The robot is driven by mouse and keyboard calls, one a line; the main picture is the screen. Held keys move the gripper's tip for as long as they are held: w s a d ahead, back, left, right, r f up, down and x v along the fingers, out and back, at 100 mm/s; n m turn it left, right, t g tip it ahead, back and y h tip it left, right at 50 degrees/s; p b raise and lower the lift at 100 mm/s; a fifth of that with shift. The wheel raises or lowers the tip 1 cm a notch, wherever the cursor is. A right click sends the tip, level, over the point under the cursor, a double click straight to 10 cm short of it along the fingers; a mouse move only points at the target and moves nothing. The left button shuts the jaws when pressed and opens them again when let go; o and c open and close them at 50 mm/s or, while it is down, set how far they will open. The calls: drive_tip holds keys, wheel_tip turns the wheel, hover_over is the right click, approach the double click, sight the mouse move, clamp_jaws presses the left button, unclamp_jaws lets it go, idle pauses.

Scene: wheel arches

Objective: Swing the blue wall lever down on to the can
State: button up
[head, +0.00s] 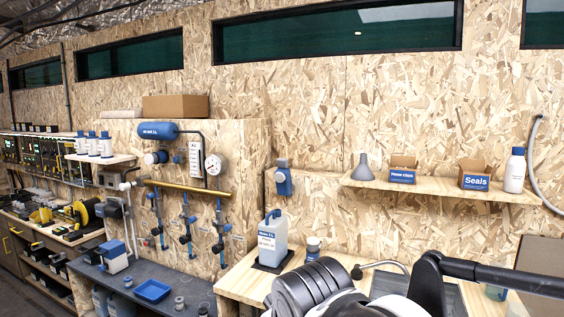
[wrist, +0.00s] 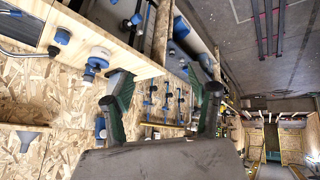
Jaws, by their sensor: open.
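I cannot tell whether this is the can. My gripper (wrist: 160,70) is open and empty, its fingers wide apart, clear of both. The head view does not show its fingertips.
A white jug (head: 272,243) stands on a dark mat on the wooden bench, left of the small container. Pipework with several blue valves (head: 187,217) is further left. A shelf (head: 440,187) with a funnel, boxes and a bottle juts out at right.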

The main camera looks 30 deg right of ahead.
drive_tip(key=w+d+r+n+h+p, duration=0.1)
drive_tip(key=w+d+r+n+h, duration=0.15)
drive_tip(key=w+d+r, duration=0.45)
drive_tip(key=w+d+r+n+h+p, duration=0.15)
drive_tip(key=w+r+n, duration=0.3)
drive_tip(key=w, duration=0.55)
drive_tip(key=n+t+h+p, duration=0.25)
drive_tip(key=n+h, duration=0.35)
drive_tip(key=n, duration=0.4)
approach(281, 161)
drive_tip(key=s+a+f, duration=0.1)
drive_tip(key=s+a, duration=0.6)
drive_tip(key=s, duration=0.6)
drive_tip(key=w+d+f+n+t+h+p, duration=0.1)
drive_tip(key=w+d+n+h, duration=0.15)
drive_tip(key=w, duration=0.35)
drive_tip(key=w+d+f+n+h+p, duration=0.1)
drive_tip(key=w+d+n+p, duration=0.1)
drive_tip(key=w+n, duration=0.3)
drive_tip(key=shift+m, duration=0.45)
drive_tip(key=p+x, duration=0.1)
drive_tip(key=x, duration=0.3)
drive_tip(key=p+x, duration=0.1)
drive_tip(key=x, duration=0.4)
drive_tip(key=p+x, duration=0.1)
drive_tip(key=x, duration=0.4)
drive_tip(key=shift+w+a, duration=0.1)
drive_tip(key=shift+w, duration=0.45)
clamp_jaws()
